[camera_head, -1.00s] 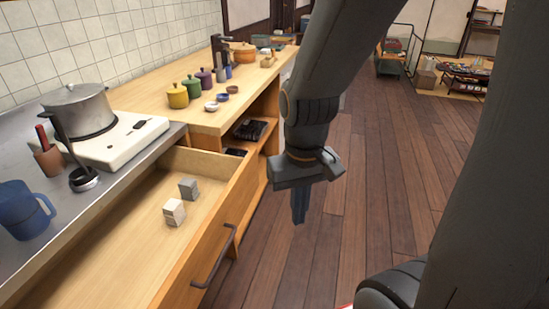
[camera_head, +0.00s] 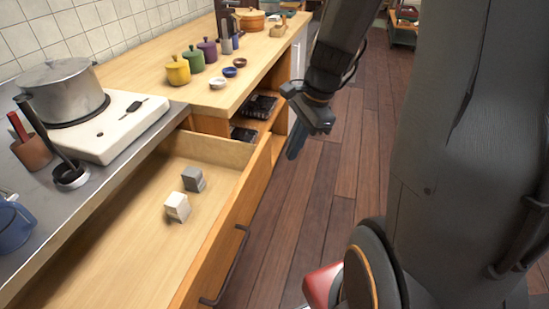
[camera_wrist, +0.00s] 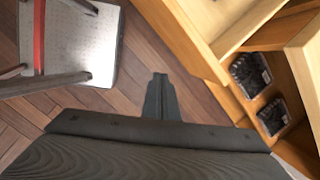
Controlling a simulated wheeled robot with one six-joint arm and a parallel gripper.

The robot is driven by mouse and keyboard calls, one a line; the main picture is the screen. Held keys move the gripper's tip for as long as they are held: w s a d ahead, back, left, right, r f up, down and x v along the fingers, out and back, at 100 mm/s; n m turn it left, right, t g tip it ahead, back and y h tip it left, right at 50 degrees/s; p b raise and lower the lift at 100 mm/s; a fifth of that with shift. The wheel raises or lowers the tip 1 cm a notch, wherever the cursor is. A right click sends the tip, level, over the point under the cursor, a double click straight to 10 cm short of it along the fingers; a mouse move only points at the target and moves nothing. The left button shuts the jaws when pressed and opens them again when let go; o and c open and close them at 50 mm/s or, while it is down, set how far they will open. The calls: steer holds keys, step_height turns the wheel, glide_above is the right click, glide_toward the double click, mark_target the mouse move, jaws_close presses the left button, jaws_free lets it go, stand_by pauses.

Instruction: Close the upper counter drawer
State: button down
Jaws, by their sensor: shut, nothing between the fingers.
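The upper counter drawer (camera_head: 118,245) is pulled far out from under the steel counter. Its wooden front (camera_head: 232,222) faces right and carries a dark bar handle (camera_head: 228,268). Inside lie a white block (camera_head: 177,207) and a grey block (camera_head: 193,179). My gripper (camera_head: 296,146) hangs over the floor, to the right of the drawer front's far end, and looks apart from it. It is shut and empty. In the wrist view my shut gripper (camera_wrist: 160,88) points at the floor, with wooden furniture to its right.
A pot (camera_head: 62,92) sits on a white stove (camera_head: 122,124) on the counter. Colored jars and small bowls (camera_head: 231,72) stand on the wooden top. An open shelf (camera_head: 262,112) holds dark items.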

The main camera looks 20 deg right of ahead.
steer(key=w+d+f+m+t, duration=0.1)
steer(key=w+d+f+m, duration=0.1)
steer(key=w+d+m, duration=0.4)
steer(key=w+a+f+m+b, duration=0.1)
steer(key=w+a+f+m, duration=0.1)
steer(key=a+f, duration=0.5)
steer(key=shift+w+f+t+y+b, duration=0.3)
steer(key=shift+w+f+b, duration=0.05)
steer(key=shift+w+f, duration=0.5)
